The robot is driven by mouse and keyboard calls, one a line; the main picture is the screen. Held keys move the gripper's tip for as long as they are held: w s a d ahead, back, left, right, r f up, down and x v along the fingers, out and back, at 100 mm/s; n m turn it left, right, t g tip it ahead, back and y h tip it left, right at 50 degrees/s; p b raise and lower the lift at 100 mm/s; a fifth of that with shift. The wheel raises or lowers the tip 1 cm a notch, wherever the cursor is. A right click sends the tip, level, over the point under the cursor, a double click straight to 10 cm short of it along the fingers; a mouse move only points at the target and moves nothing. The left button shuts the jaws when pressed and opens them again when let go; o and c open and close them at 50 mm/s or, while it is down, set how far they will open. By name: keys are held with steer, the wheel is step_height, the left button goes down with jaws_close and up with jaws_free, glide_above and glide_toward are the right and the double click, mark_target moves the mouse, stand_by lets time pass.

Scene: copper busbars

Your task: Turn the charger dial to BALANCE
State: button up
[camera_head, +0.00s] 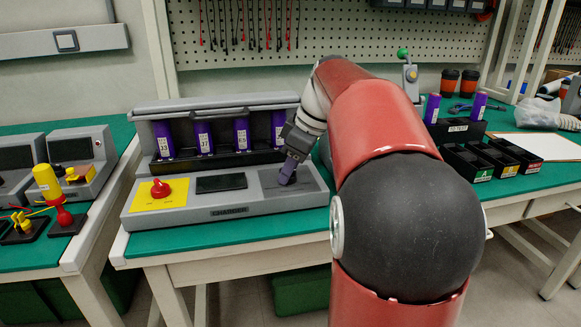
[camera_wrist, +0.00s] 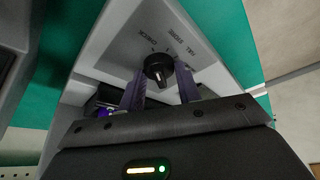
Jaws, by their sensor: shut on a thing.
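The grey charger (camera_head: 228,205), labelled CHARGER on its front, stands on the green bench. Its black dial (camera_wrist: 158,68) shows in the wrist view on a grey panel with small printed labels around it. The labels are too small and tilted to read surely, so I cannot tell which setting the dial points to. My gripper (camera_wrist: 160,78) is shut on the black dial, one purple-grey finger on each side. In the head view my gripper (camera_head: 287,178) reaches down to the right end of the charger and hides the dial there.
A red knob (camera_head: 160,188) sits on a yellow panel at the charger's left, beside a dark display (camera_head: 221,183). Several purple cells (camera_head: 242,133) stand in the charger's rear rack. Black bins (camera_head: 468,162) stand right of my arm. Another device (camera_head: 80,155) is on the left bench.

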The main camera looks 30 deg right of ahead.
mark_target(275, 187)
steer(key=m+h, duration=0.1)
steer(key=m, duration=0.1)
steer(key=m+t, duration=0.1)
steer(key=m, duration=0.2)
steer(key=shift+a+h+b, duration=0.2)
steer(key=shift+h+b, duration=0.1)
steer(key=shift+h, duration=0.1)
steer(key=m+h, duration=0.1)
steer(key=m, duration=0.2)
steer(key=m+h, duration=0.1)
steer(key=m, duration=0.2)
steer(key=shift+a+r+m+h+p, duration=0.1)
steer(key=shift+a+m+h+p, duration=0.05)
steer(key=shift+m+h+p, duration=0.2)
steer(key=m+h, duration=0.1)
steer(key=m, duration=0.2)
steer(key=m+g+h+p, duration=0.1)
steer(key=m, duration=0.2)
steer(key=shift+w+a+g, duration=0.1)
steer(key=shift+g, duration=0.2)
steer(key=m, duration=0.2)
steer(key=m+g, duration=0.1)
steer(key=m, duration=0.2)
steer(key=shift+w+g+h+p, duration=0.1)
steer(key=shift+g+h+p, duration=0.2)
steer(key=shift+h+p, duration=0.1)
steer(key=shift+m, duration=0.45)
steer(key=o, duration=1)
steer(key=shift+c, duration=0.2)
